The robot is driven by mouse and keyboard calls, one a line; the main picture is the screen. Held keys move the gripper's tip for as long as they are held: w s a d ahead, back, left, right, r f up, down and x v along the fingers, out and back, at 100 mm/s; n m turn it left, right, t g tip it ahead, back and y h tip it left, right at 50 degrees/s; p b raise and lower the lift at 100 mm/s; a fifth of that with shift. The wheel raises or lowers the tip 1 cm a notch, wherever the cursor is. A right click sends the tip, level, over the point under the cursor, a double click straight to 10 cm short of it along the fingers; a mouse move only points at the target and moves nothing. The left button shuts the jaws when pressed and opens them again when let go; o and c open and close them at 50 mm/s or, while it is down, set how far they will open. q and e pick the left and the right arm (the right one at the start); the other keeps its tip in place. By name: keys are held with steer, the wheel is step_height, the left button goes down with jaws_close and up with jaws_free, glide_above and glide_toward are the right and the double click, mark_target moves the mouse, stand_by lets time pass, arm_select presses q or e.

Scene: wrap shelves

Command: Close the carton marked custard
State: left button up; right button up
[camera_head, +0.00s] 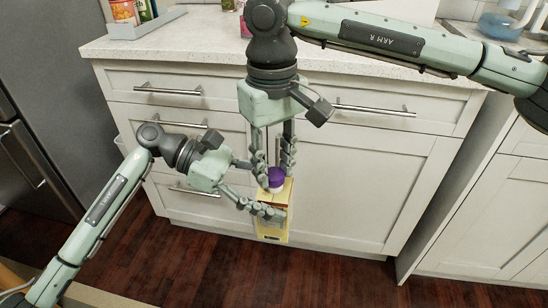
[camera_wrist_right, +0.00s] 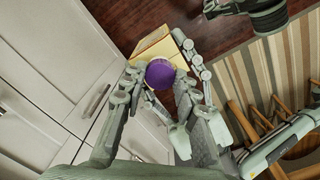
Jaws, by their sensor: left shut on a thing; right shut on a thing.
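A yellow carton (camera_head: 272,233) is held in front of the white cabinet doors, above the floor. My left gripper (camera_head: 266,203) is shut on it from the left side. A purple cap with a white rim (camera_head: 276,179) sits between the fingers of my right gripper (camera_head: 275,174), which points down and is shut on it. The cap is at the carton's top end; I cannot tell whether they touch. In the right wrist view the cap (camera_wrist_right: 160,73) is between the fingers, in front of the carton (camera_wrist_right: 156,45). No lettering on the carton is legible.
The counter (camera_head: 215,40) is behind the grippers, with drawers and doors below it. A grey tray (camera_head: 145,25) with several packages stands at its back left. A fridge (camera_head: 45,90) is at the left. The wooden floor (camera_head: 330,285) is open at the front.

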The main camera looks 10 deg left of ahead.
steer(key=shift+f, duration=0.65)
stand_by(0.5)
